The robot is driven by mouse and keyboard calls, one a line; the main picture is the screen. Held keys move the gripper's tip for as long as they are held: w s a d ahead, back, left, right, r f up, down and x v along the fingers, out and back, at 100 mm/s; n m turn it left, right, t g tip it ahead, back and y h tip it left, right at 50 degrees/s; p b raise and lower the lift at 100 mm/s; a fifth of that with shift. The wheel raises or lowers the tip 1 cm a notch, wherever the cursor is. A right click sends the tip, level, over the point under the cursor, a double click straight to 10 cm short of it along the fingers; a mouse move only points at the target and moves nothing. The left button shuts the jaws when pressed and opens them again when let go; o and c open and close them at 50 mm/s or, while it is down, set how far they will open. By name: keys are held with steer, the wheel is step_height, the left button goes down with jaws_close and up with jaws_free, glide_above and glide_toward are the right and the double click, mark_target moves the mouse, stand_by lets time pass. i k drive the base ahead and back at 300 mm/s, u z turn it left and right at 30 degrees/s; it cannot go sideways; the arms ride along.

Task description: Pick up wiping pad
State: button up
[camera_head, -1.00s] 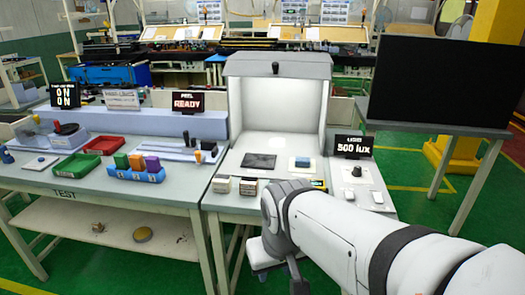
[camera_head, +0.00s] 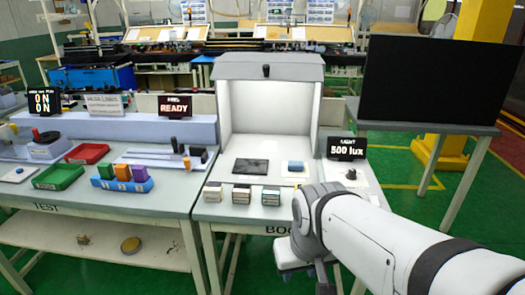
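A small blue pad (camera_head: 295,166), which looks like the wiping pad, lies on a white plate inside the open front of the white-lined light booth (camera_head: 270,105). It lies right of a flat black mat (camera_head: 251,166) and is not touched by anything of mine. My white arm reaches in from the lower right and bends down in front of the booth table's front edge. I cannot make out the fingers of my gripper; they are hidden or too unclear below the bend.
Three small boxes (camera_head: 241,193) stand along the booth table's front. A "500 lux" display (camera_head: 347,147) and a panel with a black knob (camera_head: 351,174) are at the right. Coloured blocks in a blue holder (camera_head: 122,185) stand on the left table. A large black screen (camera_head: 430,80) is at the right.

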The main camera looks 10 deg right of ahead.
mark_target(298, 166)
steer(key=i, duration=0.9)
